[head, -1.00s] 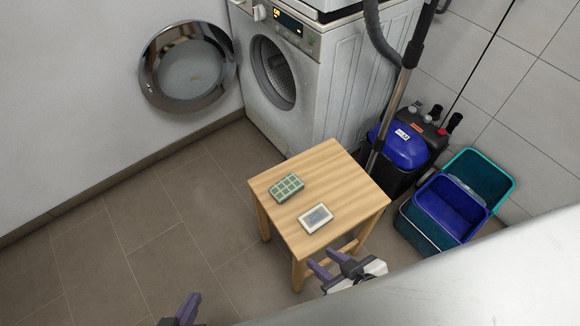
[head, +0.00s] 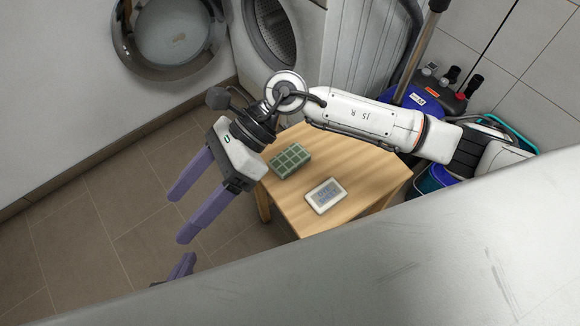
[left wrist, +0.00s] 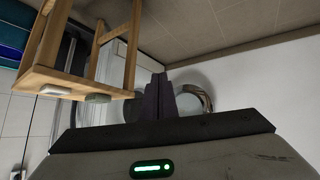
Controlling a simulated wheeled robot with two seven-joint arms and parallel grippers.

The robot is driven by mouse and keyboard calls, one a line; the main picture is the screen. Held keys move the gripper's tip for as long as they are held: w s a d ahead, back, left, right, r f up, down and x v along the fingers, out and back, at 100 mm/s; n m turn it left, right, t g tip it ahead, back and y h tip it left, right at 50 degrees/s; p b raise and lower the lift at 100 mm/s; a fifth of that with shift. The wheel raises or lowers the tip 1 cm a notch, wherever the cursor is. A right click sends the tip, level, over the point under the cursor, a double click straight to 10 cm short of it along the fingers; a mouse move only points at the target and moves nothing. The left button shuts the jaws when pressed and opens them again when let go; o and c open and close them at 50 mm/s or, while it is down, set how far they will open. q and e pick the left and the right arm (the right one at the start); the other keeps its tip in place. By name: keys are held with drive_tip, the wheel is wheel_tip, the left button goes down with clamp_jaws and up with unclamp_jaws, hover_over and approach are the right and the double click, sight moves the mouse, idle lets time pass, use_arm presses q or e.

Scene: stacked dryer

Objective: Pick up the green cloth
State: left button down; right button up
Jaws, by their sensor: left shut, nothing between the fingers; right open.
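The green cloth (head: 290,160) looks like a small folded block with a pale grid pattern. It lies on the wooden stool (head: 355,180), near the stool's left edge. My right gripper (head: 190,217) is open and empty, above the floor to the left of the stool, with its arm passing over the stool's back part. My left gripper (head: 182,268) is low in the head view, partly hidden by the pale surface in front. It is shut and empty; its closed fingers also show in the left wrist view (left wrist: 158,97).
A white device with a screen (head: 326,195) lies on the stool beside the cloth. Behind stand a washing machine (head: 300,40) with its round door (head: 172,35) open, a vacuum cleaner (head: 425,95) and buckets (head: 432,180). A pale surface (head: 400,265) fills the front right. Floor at left is clear.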

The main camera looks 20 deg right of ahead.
drive_tip(key=w+d+f+n+t+h+b, duration=0.2)
drive_tip(key=w+d+f+n+h, duration=0.35)
drive_tip(key=d, duration=0.55)
drive_tip(key=t+h+b, duration=0.2)
drive_tip(key=h, duration=0.4)
hover_over(285, 161)
drive_tip(key=shift+m, duration=0.35)
drive_tip(key=f, duration=0.4)
drive_tip(key=d+f, duration=0.1)
drive_tip(key=f, duration=0.1)
drive_tip(key=shift+s+f, duration=0.15)
drive_tip(key=shift+f, duration=0.05)
drive_tip(key=shift+a+f, duration=0.1)
drive_tip(key=shift+f, duration=0.25)
drive_tip(key=f, duration=0.1)
drive_tip(key=f+b, duration=0.1)
drive_tip(key=f, duration=0.2)
drive_tip(key=shift+a+f, duration=0.3)
drive_tip(key=shift+f, duration=0.05)
use_arm(q)
drive_tip(key=shift+h, duration=0.4)
drive_tip(key=f, duration=0.1)
drive_tip(key=d+f, duration=0.1)
drive_tip(key=w+f, duration=0.1)
drive_tip(key=shift+d+f, duration=0.3)
drive_tip(key=shift+d, duration=0.05)
